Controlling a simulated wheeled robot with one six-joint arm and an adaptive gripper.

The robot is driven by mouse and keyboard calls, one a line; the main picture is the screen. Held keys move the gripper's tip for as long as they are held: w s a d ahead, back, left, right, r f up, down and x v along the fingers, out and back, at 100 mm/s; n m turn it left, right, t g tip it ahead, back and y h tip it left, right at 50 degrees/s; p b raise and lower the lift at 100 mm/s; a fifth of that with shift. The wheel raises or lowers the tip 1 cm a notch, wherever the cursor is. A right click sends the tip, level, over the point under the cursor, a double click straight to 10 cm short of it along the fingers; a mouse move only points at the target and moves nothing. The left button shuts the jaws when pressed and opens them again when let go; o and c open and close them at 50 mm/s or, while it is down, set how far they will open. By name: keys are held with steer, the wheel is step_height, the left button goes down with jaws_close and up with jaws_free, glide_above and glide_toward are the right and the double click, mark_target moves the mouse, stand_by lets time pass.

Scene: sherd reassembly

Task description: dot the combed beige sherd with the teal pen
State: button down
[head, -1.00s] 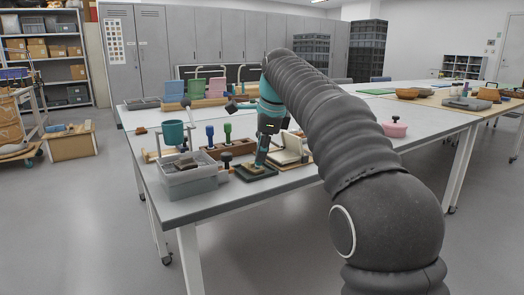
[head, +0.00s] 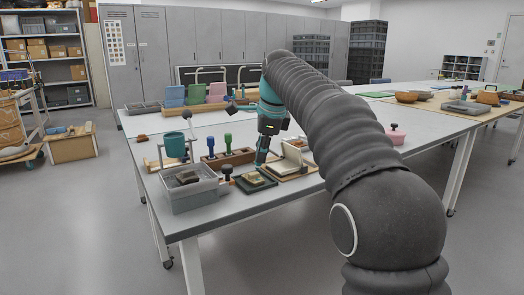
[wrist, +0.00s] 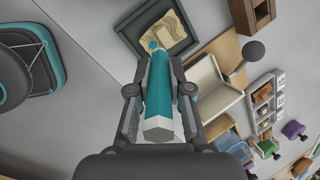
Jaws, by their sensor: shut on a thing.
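My gripper (wrist: 157,90) is shut on the teal pen (wrist: 185,107), which points away from the wrist camera. The combed beige sherd (wrist: 176,27), with wavy lines, lies in a dark green tray (wrist: 130,32). In the wrist view the pen's teal tip overlaps the sherd's near left edge; I cannot tell whether it touches. In the head view the sherd (head: 255,179) shows in the tray near the table's front, and the gripper (head: 267,137) is above it with the pen pointing down.
A cream open case (head: 291,157) stands right of the tray. A grey bin (head: 190,195) and a dark stamp-like knob (head: 227,171) stand left. A pink lidded pot (head: 395,137) sits farther right.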

steer(key=shift+r+p, duration=1.85)
steer(key=shift+p, duration=0.05)
